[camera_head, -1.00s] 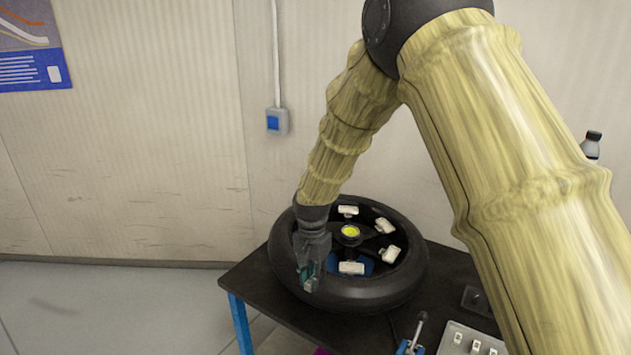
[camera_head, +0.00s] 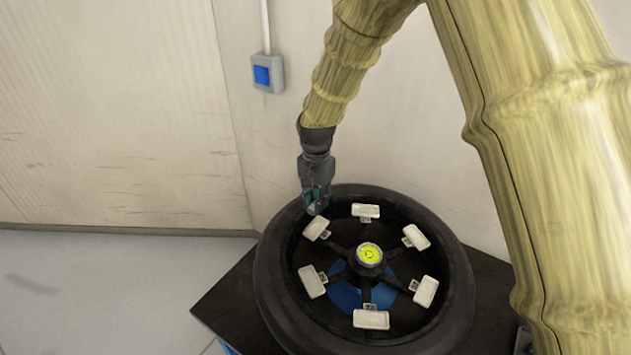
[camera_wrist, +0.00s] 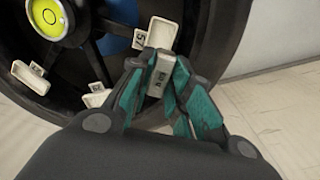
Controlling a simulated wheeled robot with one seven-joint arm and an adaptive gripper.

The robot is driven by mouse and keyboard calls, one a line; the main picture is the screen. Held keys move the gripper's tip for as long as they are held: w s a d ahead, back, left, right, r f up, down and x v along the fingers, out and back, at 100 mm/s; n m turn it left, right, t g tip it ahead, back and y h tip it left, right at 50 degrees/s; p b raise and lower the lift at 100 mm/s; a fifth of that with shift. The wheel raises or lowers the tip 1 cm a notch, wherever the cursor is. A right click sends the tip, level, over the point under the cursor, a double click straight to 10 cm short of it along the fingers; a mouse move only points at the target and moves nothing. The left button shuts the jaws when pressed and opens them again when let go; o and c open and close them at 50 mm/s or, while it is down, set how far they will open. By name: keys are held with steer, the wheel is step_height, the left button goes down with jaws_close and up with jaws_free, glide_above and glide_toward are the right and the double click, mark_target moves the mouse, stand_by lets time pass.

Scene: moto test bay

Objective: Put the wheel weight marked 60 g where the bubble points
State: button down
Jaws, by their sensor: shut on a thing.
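A black wheel (camera_head: 452,290) lies flat, with a yellow-green bubble level (camera_head: 369,254) at its hub. The bubble sits close to the vial's ring; I cannot tell which way it is off. Several pale pads stand around the inside of the rim, among them the upper-left pad (camera_head: 316,228) and the front pad (camera_head: 371,320). My gripper (camera_head: 316,208) is shut on a small grey weight (camera_wrist: 161,77), just above the upper-left pad. The weight carries dark print that I cannot read surely. In the wrist view a pad (camera_wrist: 160,33) with a dark mark is just beyond the weight.
The wheel stands on a dark table (camera_head: 225,305) close to the wall. Open floor (camera_head: 90,295) lies to the left.

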steer(key=shift+w+f, duration=0.1)
steer(key=shift+w, duration=0.15)
steer(key=shift+s+f+b, duration=0.2)
steer(key=shift+s+b, duration=0.9)
steer(key=shift+s, duration=0.8)
steer(key=shift+f, duration=0.25)
steer(key=w+f, duration=0.1)
steer(key=f, duration=0.1)
steer(key=w+f+b, duration=0.1)
steer(key=w+f, duration=0.1)
steer(key=shift+w, duration=0.1)
steer(key=shift+s+r, duration=0.25)
steer(key=shift+s, duration=0.25)
steer(key=shift+s+r, duration=0.2)
steer(key=shift+s, duration=0.3)
steer(key=shift+w+f, duration=0.55)
steer(key=shift+w, duration=0.2)
steer(key=shift+s+r, duration=0.3)
steer(key=shift+s, duration=0.15)
steer(key=shift+w+a+f, duration=0.1)
steer(key=shift+w+f, duration=0.05)
steer(key=shift+f, duration=0.15)
steer(key=shift+s, duration=0.3)
